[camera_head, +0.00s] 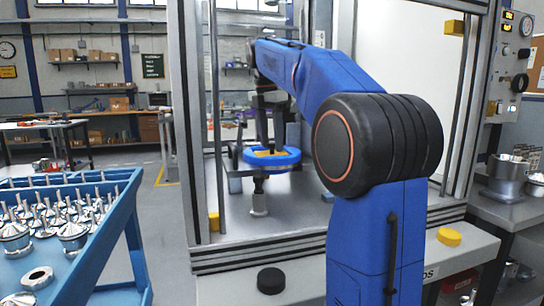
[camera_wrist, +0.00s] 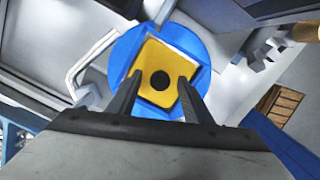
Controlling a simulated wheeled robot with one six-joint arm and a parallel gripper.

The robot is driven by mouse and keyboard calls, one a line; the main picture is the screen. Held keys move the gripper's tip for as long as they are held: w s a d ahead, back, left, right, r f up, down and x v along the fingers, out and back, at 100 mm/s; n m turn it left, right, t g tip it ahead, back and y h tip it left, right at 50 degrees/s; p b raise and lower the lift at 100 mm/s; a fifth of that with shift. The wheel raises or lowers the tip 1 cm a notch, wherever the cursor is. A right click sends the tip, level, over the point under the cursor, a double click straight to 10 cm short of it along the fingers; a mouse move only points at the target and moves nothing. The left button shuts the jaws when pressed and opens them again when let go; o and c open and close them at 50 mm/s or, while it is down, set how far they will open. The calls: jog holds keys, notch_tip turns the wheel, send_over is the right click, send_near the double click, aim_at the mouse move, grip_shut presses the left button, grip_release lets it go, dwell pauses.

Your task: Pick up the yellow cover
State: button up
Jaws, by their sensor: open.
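The yellow cover (camera_wrist: 157,55) is a squarish plate with rounded corners and a dark round hole in its middle. It sits on a round blue fixture (camera_wrist: 122,72) and looks slightly turned. In the head view the yellow cover (camera_head: 265,154) shows as a small patch within the blue fixture (camera_head: 288,157), inside the machine. My gripper (camera_wrist: 160,77) is open, with its two dark fingers reaching over the cover on either side of the hole. I cannot tell whether the fingers touch it. Nothing is held between them.
The machine's frame (camera_head: 190,150) surrounds the work space, with posts on both sides. A blue cart (camera_head: 105,235) with several metal parts stands at the left. A dark round button (camera_head: 271,281) and a yellow round button (camera_head: 449,237) sit on the front ledge.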

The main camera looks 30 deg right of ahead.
grip_shut()
